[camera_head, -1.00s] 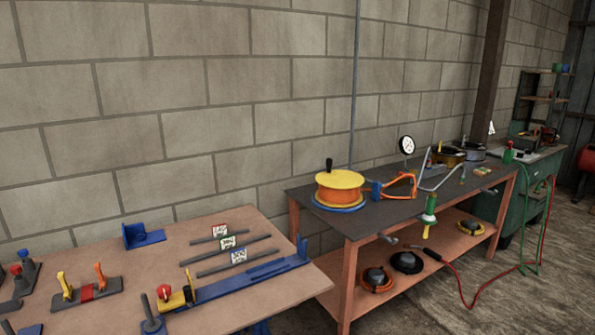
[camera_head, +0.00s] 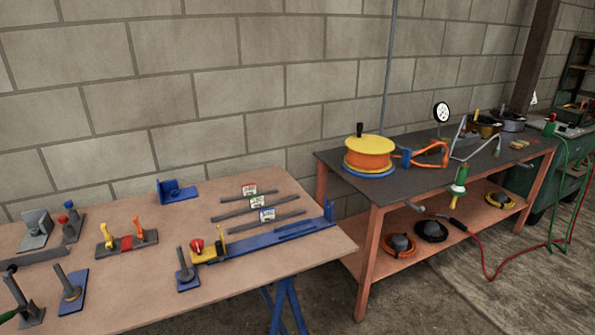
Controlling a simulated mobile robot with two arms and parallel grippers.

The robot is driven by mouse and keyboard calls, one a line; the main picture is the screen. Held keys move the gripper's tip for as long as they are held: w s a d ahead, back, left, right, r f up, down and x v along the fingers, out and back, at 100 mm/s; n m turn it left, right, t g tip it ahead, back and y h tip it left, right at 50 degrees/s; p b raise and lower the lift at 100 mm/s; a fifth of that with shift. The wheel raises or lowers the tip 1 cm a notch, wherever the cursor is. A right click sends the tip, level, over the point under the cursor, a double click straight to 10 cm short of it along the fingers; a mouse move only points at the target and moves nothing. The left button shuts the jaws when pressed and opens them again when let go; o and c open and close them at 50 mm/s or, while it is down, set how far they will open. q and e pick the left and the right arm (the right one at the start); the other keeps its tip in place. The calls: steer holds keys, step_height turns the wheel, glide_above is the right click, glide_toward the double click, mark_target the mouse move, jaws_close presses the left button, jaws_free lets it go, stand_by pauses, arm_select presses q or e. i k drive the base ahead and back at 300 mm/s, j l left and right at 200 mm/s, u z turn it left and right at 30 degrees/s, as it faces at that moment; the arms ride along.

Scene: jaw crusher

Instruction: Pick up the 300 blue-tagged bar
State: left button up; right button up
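Three dark bars lie roughly parallel on the brown table (camera_head: 130,295), each with a small upright tag. The front bar (camera_head: 290,218) carries the blue-edged tag (camera_head: 267,214), whose number is too small to read for sure. The middle bar (camera_head: 232,214) carries a green-edged tag (camera_head: 257,201). The back bar (camera_head: 270,195) carries a red-edged tag (camera_head: 249,190). A long blue fixture (camera_head: 290,233) lies just in front of the blue-tagged bar. Neither of my grippers is in view.
A dark bench (camera_head: 345,172) with a yellow-orange reel (camera_head: 369,153) stands to the right, against the block wall.

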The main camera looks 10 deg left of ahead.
mark_target(267, 216)
steer(key=i+u, duration=0.35)
steer(key=i, duration=0.2)
steer(key=i+u, duration=0.3)
steer(key=i, duration=0.25)
